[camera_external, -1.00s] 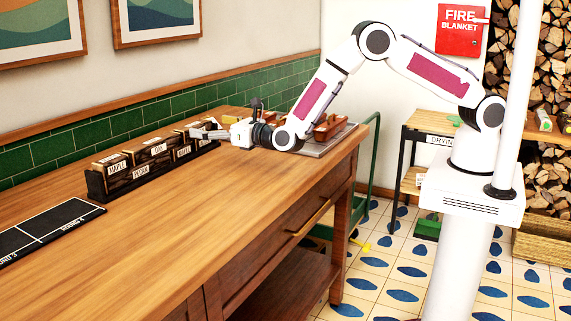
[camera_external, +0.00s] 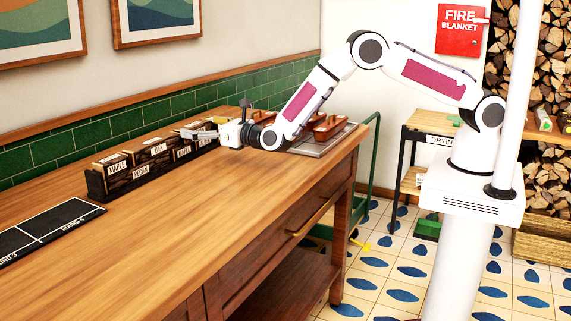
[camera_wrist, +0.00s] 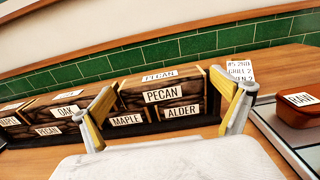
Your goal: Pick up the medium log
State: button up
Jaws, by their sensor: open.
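No single log stands out as the medium log. A dark row of wooden log bins (camera_external: 155,167) with name labels stands on the counter along the tiled wall. In the wrist view, a bin labelled PECAN (camera_wrist: 165,105) lies ahead between my fingers, with MAPLE and ALDER labels below it. My gripper (camera_external: 200,132) is open at the right end of the row; its two yellow-lined fingers (camera_wrist: 163,88) are apart with nothing seen held. In the wrist view they overlap the bin's sides; I cannot tell whether they touch. What lies inside the bins is hidden.
A metal tray (camera_external: 325,148) with brown blocks, one labelled RAW (camera_wrist: 302,98), is at the counter's right end. A black marked board (camera_external: 45,228) lies at left. The front counter (camera_external: 190,235) is clear.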

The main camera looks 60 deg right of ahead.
jog(key=shift+w, duration=0.8)
jog(key=shift+c, duration=0.4)
jog(key=c, duration=0.8)
